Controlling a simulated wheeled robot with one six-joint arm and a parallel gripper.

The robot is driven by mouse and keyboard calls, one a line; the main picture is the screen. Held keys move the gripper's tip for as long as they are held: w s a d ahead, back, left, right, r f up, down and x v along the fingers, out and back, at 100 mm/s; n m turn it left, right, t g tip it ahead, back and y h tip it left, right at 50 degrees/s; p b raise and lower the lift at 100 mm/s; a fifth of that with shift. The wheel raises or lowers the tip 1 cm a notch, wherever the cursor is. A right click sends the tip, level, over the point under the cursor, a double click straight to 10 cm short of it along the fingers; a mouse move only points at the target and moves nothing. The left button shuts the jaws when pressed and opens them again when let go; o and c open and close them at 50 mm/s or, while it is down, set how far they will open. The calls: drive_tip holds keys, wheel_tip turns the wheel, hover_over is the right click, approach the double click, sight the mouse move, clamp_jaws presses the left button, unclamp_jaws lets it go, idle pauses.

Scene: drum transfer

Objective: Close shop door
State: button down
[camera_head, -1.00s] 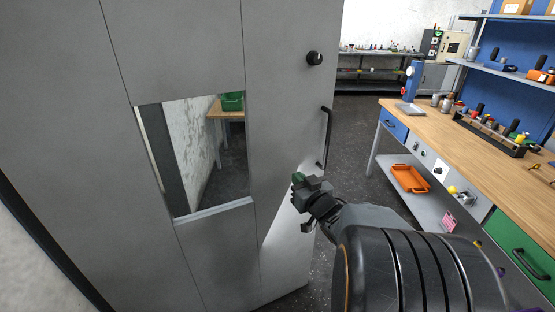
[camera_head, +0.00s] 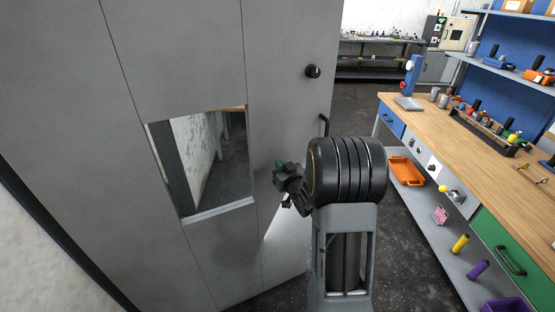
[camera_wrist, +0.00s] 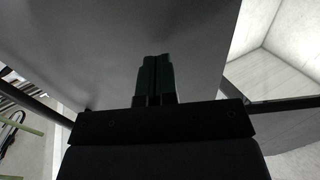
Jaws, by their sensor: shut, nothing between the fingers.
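The shop door (camera_head: 205,60) is a large grey panel filling the left of the head view. It stands ajar, with a window (camera_head: 215,165) in it, a round black knob (camera_head: 313,71) near its free edge and a black pull handle (camera_head: 324,126) below that. My arm partly hides the handle. My gripper (camera_head: 281,168) is at the door's face, right of the window and below the knob. Its green-tipped fingers are shut and empty; they also show in the wrist view (camera_wrist: 156,78) against the grey door surface (camera_wrist: 120,40). I cannot tell whether they touch it.
A wooden-topped workbench (camera_head: 450,135) with tools runs along the right. An orange tray (camera_head: 406,170) lies on its lower shelf. Dark floor (camera_head: 365,105) is clear between door and bench. A white wall is at the lower left.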

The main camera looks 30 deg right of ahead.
drive_tip(key=shift+w, duration=1.2)
